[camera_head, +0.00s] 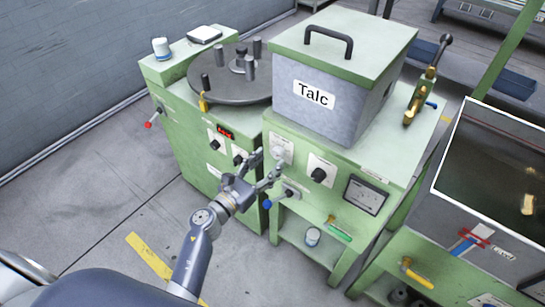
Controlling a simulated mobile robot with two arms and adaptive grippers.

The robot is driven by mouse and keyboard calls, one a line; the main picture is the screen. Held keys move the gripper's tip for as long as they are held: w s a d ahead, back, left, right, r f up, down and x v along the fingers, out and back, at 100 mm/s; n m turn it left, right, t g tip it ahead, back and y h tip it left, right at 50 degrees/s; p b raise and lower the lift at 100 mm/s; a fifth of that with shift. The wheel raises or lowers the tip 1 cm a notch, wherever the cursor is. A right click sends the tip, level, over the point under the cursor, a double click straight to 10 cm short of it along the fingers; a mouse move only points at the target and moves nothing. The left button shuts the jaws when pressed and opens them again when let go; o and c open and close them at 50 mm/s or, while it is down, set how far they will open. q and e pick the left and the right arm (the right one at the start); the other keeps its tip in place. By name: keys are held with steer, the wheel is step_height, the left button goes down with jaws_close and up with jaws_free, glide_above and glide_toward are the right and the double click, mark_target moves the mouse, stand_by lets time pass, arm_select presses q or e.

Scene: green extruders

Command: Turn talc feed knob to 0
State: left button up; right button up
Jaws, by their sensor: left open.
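The grey box labelled Talc (314,94), with a green lid and black handle, stands on a green cabinet (345,153). On the cabinet front, a black knob on a white plate (320,174) sits below the box. A second white plate (281,146) to its left is just beyond my fingertips. The small print is unreadable, so I cannot tell which control is the talc feed knob or its setting. My left gripper (267,161) is open in front of the cabinet, with its fingers pointing toward that second plate. I cannot tell whether it touches anything. My right gripper is out of view.
The left cabinet carries a dark round turntable (235,86), a red display (225,134) and black knobs. A dial gauge (364,196) is right of the black knob. A brass valve (422,95) stands beside the Talc box. An open bin (488,225) is at right.

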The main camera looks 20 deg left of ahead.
mark_target(278, 153)
arm_select(q)
steer(key=shift+x, duration=1.1)
steer(key=shift+w+d, duration=0.1)
steer(key=shift+w, duration=0.2)
steer(key=c, duration=1)
steer(key=shift+c, duration=0.3)
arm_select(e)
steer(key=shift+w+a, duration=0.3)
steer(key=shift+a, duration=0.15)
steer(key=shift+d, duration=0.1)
